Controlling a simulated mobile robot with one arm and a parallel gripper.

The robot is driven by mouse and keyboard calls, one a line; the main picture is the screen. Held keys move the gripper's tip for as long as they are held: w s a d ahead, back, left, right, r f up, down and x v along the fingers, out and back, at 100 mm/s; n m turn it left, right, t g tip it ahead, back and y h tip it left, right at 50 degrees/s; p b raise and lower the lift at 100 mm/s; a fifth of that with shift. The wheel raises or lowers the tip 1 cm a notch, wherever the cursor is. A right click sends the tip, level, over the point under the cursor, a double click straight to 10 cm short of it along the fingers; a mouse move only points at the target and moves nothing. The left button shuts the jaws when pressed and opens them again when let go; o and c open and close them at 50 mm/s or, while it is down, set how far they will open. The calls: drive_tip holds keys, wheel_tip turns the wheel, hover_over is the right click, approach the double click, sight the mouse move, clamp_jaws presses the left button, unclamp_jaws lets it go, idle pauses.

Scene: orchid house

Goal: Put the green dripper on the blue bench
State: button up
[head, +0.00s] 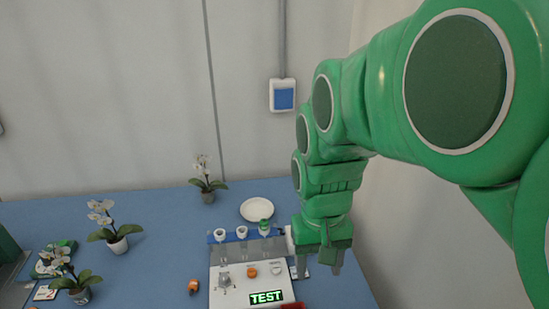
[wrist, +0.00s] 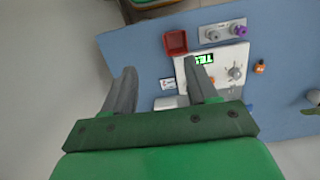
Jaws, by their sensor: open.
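A small green piece, which looks like the green dripper (head: 264,225), sits at the right end of a row of small white cups in the head view. It is at the back of a white device, on a blue strip. The blue bench (head: 150,225) lies under all of this, and shows in the wrist view (wrist: 155,45). My gripper (head: 320,266) is above the bench, to the right of the device. Its jaws are apart with nothing between them, as the wrist view (wrist: 160,66) also shows. I cannot make out the dripper in the wrist view.
The white device (head: 225,299) has a lit TEST display. A white plate (head: 257,209) lies behind the cups. Potted orchids (head: 117,243) stand to the left. A small orange-brown object (head: 193,287) lies left of the device. A red tray (wrist: 175,42) is beside it. The bench's middle left is clear.

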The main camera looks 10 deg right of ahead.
drive_tip(key=w+a+f, duration=0.2)
drive_tip(key=w+a, duration=0.1)
drive_tip(key=w, duration=1)
drive_tip(key=m+t, duration=0.1)
hover_over(264, 220)
wheel_tip(264, 220, down, 4)
drive_tip(key=shift+d+f, duration=0.1)
drive_tip(key=shift+d, duration=0.05)
drive_tip(key=shift+a+f, duration=0.2)
drive_tip(key=shift+f, duration=3.65)
clamp_jaws()
drive_tip(key=shift+r, duration=0.65)
drive_tip(key=s+d+r, duration=0.1)
drive_tip(key=s+r, duration=1)
drive_tip(key=s, duration=0.3)
drive_tip(key=shift+d+r, duration=0.35)
drive_tip(key=shift+d, duration=0.05)
